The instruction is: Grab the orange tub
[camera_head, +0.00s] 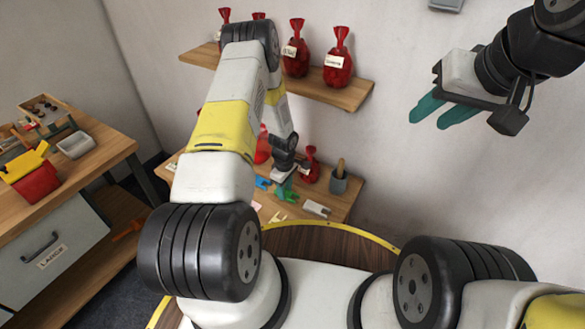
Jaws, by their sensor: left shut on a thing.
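A red-orange tub (37,185) stands on the wooden table at the left, with a yellow piece across its top. Both grippers are far from it. My left gripper (284,190) reaches down over the low shelf at the back. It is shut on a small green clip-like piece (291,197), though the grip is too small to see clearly.
Red tied bags (338,66) stand on the upper wall shelf (345,96). The low shelf holds blue, yellow and white pieces, a grey cup (339,182) and red bags. The left table (98,150) holds a wooden tray (45,113) and grey dish (76,146).

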